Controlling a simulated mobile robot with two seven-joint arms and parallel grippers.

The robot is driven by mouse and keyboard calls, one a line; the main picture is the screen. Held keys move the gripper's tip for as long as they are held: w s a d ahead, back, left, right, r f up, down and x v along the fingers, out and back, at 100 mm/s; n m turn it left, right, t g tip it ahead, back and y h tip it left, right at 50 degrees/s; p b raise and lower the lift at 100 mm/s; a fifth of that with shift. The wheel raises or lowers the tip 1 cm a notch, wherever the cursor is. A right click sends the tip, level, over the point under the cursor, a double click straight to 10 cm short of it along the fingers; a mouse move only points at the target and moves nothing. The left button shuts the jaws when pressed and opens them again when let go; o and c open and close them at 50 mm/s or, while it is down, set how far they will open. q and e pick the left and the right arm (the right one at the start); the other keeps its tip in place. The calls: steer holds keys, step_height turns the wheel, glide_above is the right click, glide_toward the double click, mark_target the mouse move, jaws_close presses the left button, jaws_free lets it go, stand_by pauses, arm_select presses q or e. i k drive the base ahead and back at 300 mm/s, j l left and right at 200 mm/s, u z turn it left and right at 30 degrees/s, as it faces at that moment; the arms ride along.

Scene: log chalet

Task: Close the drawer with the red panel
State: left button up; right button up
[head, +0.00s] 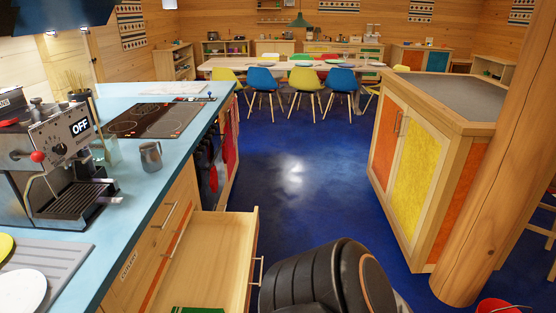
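A wooden drawer (212,252) stands pulled out to the right from the blue-topped counter, at the bottom of the head view. I look down into its pale interior, where a green item (196,310) lies at the lower edge. The drawer's outer front faces right and is seen almost edge-on, with only a thin reddish sliver visible, so its panel colour is hard to judge. A metal bar handle (257,270) sticks out from that front. Neither of my grippers shows. A black rounded arm link of mine is at the bottom middle, right of the handle.
The blue counter (120,205) carries a coffee machine (60,160), a metal mug (151,157) and a cooktop (151,119). An island (425,160) with yellow and orange panels and a log post (510,170) stand right. The blue floor (295,180) between is clear.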

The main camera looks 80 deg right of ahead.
mark_target(212, 265)
steer(key=l+z, duration=0.1)
steer(key=z, duration=0.75)
steer(key=l+z, duration=0.15)
steer(key=z, duration=0.7)
steer(key=i+l+z, duration=0.1)
steer(key=z, duration=0.3)
